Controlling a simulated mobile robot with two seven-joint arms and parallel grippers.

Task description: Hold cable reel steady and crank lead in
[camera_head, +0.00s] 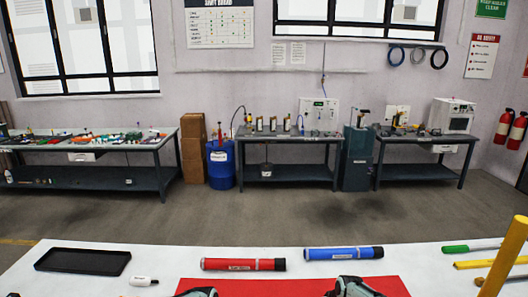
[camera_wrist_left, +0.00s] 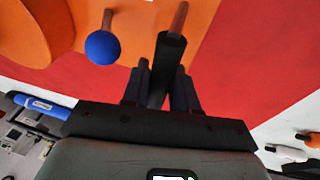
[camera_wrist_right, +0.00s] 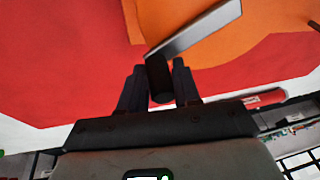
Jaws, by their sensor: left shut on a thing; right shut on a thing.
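The orange cable reel (camera_wrist_left: 125,15) fills the top of the left wrist view, and part of it (camera_wrist_right: 265,45) shows in the right wrist view. My left gripper (camera_wrist_left: 162,78) is shut on a dark round handle (camera_wrist_left: 170,55) with a brown rod at its far end. A blue ball knob (camera_wrist_left: 102,47) on a brown stem stands to its left, apart from the fingers. My right gripper (camera_wrist_right: 160,82) is shut on a black grip (camera_wrist_right: 158,76) at the end of a grey crank arm (camera_wrist_right: 195,30). The reel and both fingertips are out of the head view; the cable lead cannot be made out.
A red mat (camera_head: 270,287) lies on the white table (camera_head: 150,262). A red tube (camera_head: 243,265), a blue tube (camera_head: 343,253), a black tray (camera_head: 83,261) and a small white bottle (camera_head: 143,281) lie beyond it. Yellow and green-handled bars (camera_head: 490,262) lie at the right.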

